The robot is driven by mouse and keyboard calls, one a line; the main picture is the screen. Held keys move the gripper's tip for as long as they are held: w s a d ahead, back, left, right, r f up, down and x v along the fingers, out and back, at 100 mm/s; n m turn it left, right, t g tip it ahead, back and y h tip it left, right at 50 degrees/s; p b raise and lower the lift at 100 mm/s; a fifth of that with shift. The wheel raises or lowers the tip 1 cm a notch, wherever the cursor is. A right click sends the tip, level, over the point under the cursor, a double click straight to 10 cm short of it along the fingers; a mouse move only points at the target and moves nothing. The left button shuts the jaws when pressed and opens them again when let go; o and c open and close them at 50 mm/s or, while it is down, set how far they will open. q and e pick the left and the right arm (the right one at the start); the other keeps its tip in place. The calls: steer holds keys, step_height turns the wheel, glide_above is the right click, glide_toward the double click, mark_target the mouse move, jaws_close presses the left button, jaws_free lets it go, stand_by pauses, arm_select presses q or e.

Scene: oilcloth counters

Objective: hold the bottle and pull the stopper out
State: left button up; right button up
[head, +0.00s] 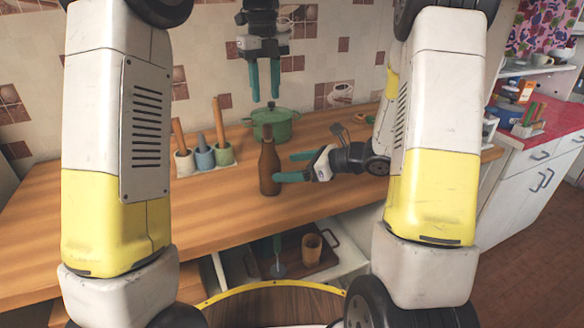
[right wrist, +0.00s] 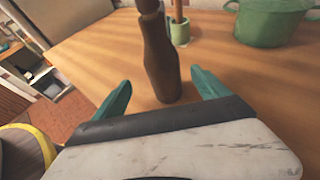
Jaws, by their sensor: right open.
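A dark brown bottle (head: 269,168) stands upright on the wooden counter (head: 100,215). Its brown stopper (head: 267,131) sits in the neck at the top. My right gripper (head: 285,166) comes in from the right at the bottle's body, fingers open. In the right wrist view the bottle (right wrist: 161,65) stands between and just beyond the two teal fingers (right wrist: 160,85), with gaps on both sides. The stopper (right wrist: 148,5) is cut by the top edge there. My left gripper (head: 263,97) hangs above and behind the bottle, pointing down, open and empty.
A green pot (head: 273,128) stands behind the bottle. To the left, several small holders (head: 204,158) carry upright wooden-handled tools. An open drawer (head: 325,272) below the counter holds a tray with a cup (head: 312,248).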

mark_target(270, 170)
steer(key=shift+w+f, duration=0.3)
steer(key=x, duration=0.7)
steer(key=shift+w+a, duration=0.1)
steer(key=shift+a, duration=0.05)
steer(key=shift+c, duration=0.3)
jaws_close()
